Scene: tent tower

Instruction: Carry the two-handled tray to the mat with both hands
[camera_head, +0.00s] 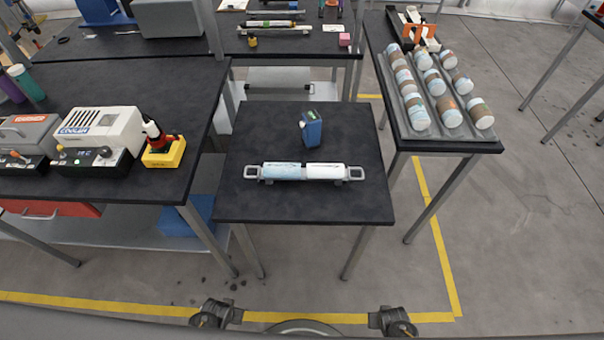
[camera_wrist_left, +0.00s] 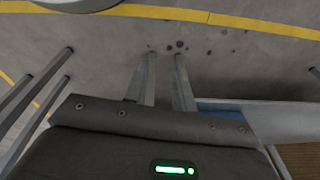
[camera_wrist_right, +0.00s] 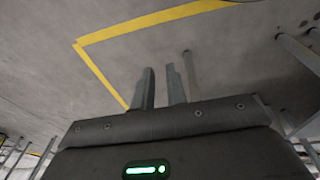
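The two-handled tray (camera_head: 356,173) lies across the small black table, one handle at each end. It holds a pale blue roll (camera_head: 281,171) and a white roll (camera_head: 325,171) end to end. I cannot make out a separate mat. My left gripper (camera_wrist_left: 165,58) and right gripper (camera_wrist_right: 159,68) are empty, with fingers apart; the right pair has the narrower gap. In the head view both wrists show low at the bottom edge, well short of the table and apart from the tray.
A blue box (camera_head: 311,128) stands on the small table (camera_head: 255,125) behind the tray. A bench at left carries a white cooler machine (camera_head: 98,135) and a yellow-based device (camera_head: 163,152). A right table holds a rack of several jars (camera_head: 418,110). Floor before the small table is clear.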

